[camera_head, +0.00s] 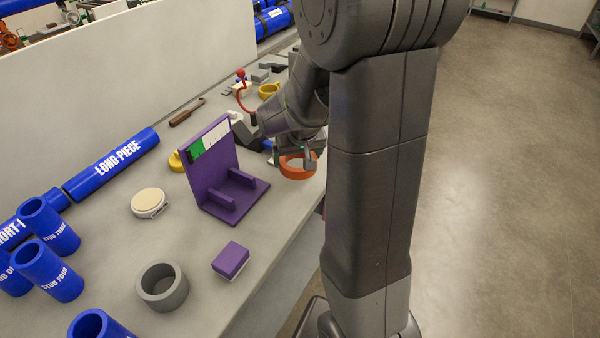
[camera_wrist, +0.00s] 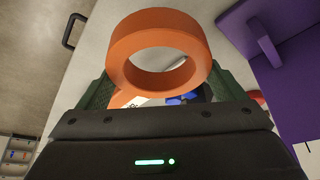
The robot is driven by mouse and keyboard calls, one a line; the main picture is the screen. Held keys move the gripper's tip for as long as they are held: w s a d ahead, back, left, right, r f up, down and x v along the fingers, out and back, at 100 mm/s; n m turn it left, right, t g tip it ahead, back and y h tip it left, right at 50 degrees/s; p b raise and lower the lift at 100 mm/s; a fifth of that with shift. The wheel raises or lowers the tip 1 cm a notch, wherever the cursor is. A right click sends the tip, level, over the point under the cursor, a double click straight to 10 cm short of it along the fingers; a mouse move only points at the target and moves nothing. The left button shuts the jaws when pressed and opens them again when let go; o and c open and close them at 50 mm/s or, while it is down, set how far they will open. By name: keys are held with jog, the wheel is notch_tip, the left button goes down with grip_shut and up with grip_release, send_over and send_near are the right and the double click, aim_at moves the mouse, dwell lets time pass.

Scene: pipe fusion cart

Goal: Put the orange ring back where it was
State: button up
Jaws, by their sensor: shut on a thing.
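The orange ring (camera_head: 297,166) is at the right edge of the table in the head view, at my gripper (camera_head: 310,158), beside the purple stand. In the wrist view the orange ring (camera_wrist: 158,52) fills the space between the green fingers of my gripper (camera_wrist: 150,92). My gripper is shut on the ring. The ring's hole faces the wrist camera, with the pale table behind it. My arm hides part of the area behind the ring in the head view, and I cannot tell whether the ring touches the table.
The purple stand (camera_head: 222,184) is close to the ring's left. A purple block (camera_head: 230,260), grey ring (camera_head: 162,287), round cream disc (camera_head: 149,203) and blue pipes (camera_head: 112,165) lie nearer and left. A yellow ring (camera_head: 269,90) lies farther back. The table edge is close on the right.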

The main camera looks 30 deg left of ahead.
aim_at(298, 182)
jog(key=shift+f, duration=2.9)
jog(key=shift+f, duration=0.1)
jog(key=shift+f, duration=0.15)
jog(key=o, duration=0.8)
jog(key=shift+r, duration=0.2)
jog(key=shift+r, duration=0.2)
jog(key=v, duration=1.1)
jog(key=shift+s+d+r, duration=0.15)
jog(key=shift+d+r, duration=0.1)
jog(key=shift+r, duration=0.05)
